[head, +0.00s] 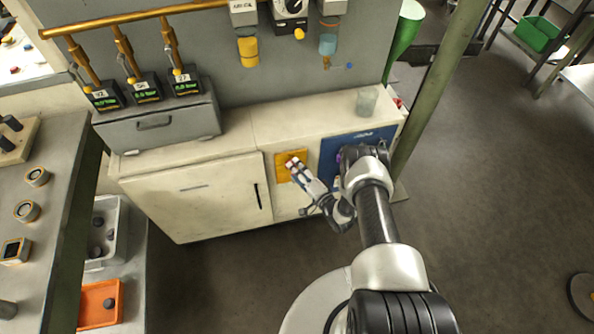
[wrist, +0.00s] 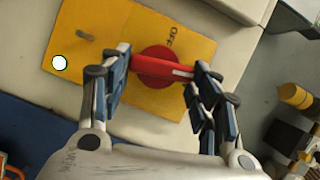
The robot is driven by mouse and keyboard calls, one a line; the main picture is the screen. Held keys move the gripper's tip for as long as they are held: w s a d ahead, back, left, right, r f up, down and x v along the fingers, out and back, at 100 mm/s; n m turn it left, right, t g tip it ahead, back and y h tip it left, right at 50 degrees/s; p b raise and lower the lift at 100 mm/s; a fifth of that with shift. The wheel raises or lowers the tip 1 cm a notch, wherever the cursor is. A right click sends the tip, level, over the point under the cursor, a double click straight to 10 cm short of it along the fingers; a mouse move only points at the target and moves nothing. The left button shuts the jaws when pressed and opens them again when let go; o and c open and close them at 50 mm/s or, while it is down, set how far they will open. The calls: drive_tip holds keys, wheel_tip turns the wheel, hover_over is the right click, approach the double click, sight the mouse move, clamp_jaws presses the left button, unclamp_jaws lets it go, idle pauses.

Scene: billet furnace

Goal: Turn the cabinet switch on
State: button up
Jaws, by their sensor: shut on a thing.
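The cabinet switch is a red rotary knob with a bar handle (wrist: 158,67) on a yellow plate (wrist: 125,24). The word OFF is printed beside the knob. A pale line marks the right part of the bar, which lies roughly crosswise in the wrist view. A round white lamp or button (wrist: 59,62) and a small grey peg (wrist: 85,36) are also on the plate. My gripper (wrist: 156,73) is shut on the bar, one finger at each end. In the head view the yellow plate (head: 283,173) is on the cabinet front, with my gripper (head: 295,164) at it, covering the knob.
The white cabinet (head: 190,198) has a closed door left of the plate. A blue panel (head: 330,158) is beside it on the right, partly behind my arm. A glass (head: 367,101) stands on top. A green post (head: 432,100) rises to the right. Floor in front is clear.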

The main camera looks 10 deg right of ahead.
drive_tip(key=shift+f+m+t+y, duration=0.15)
drive_tip(key=shift+m+t+y, duration=0.2)
drive_tip(key=shift+m, duration=0.65)
drive_tip(key=o, duration=1)
drive_tip(key=shift+o, duration=0.2)
drive_tip(key=v, duration=1.2)
drive_tip(key=shift+s+f, duration=0.1)
drive_tip(key=shift+s, duration=0.05)
